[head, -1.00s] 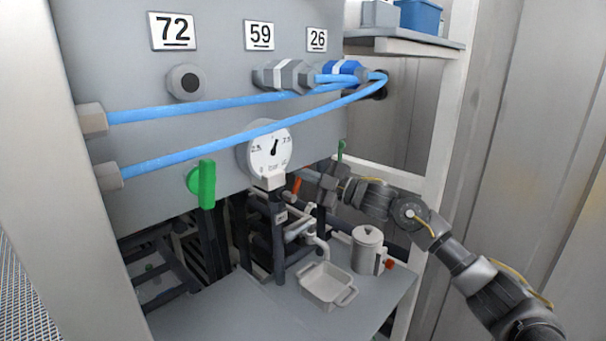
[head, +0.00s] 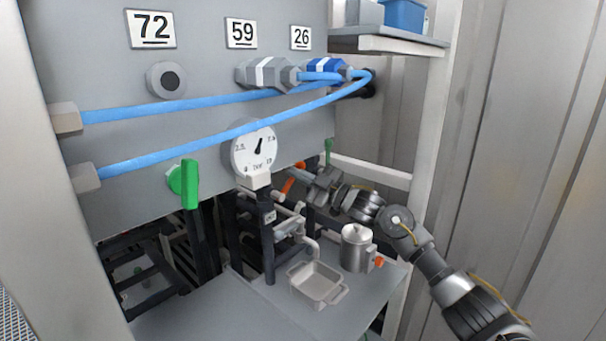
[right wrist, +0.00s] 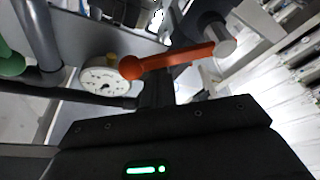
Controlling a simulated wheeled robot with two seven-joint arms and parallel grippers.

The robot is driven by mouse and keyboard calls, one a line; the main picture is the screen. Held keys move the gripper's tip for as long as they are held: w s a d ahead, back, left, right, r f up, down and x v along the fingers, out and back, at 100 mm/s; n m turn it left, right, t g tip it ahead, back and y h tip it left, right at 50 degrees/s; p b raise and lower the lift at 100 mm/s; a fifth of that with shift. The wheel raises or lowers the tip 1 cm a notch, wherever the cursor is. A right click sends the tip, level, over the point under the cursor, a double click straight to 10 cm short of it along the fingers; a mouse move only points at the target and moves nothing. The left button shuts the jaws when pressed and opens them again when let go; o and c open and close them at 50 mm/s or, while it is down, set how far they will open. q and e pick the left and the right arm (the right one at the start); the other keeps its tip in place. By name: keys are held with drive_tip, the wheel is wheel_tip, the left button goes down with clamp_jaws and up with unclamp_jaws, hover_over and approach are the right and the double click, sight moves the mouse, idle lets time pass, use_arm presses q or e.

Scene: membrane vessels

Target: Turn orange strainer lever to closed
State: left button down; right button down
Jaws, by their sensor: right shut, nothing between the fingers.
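The orange lever (head: 289,184) sits behind and right of the dial gauge, under the grey panel. In the head view it is small and partly hidden by my right gripper. In the right wrist view the orange lever (right wrist: 180,60) runs nearly level, from a round end at left to a grey cylindrical part at right. My right gripper (head: 300,175) is shut and empty, close beside the lever. In the wrist view its dark fingers (right wrist: 156,92) are just below the lever; I cannot tell whether they touch it. My left gripper is out of view.
The dial gauge (head: 254,150) and a green lever (head: 190,184) are left of my gripper. Blue hoses (head: 200,150) cross above. A beige tray (head: 317,284) and a metal pot (head: 357,250) with an orange part stand below. A white frame post (head: 432,130) is at right.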

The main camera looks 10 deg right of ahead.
drive_tip(key=f+m+t, duration=0.1)
drive_tip(key=m, duration=0.2)
drive_tip(key=w+d+f+m+t+h, duration=0.1)
drive_tip(key=m, duration=0.2)
drive_tip(key=d+f+m+t+h+p, duration=0.1)
drive_tip(key=f+m, duration=0.1)
drive_tip(key=shift+w+m, duration=0.25)
drive_tip(key=shift+m, duration=0.15)
drive_tip(key=shift+f, duration=0.15)
wheel_tip(320, 180, up, 5)
drive_tip(key=p, duration=0.4)
drive_tip(key=f+b+v, duration=0.1)
drive_tip(key=b+v, duration=0.3)
drive_tip(key=v, duration=0.6)
drive_tip(key=shift+s+a+f, duration=0.15)
drive_tip(key=shift+s+a, duration=0.05)
drive_tip(key=shift+a, duration=0.05)
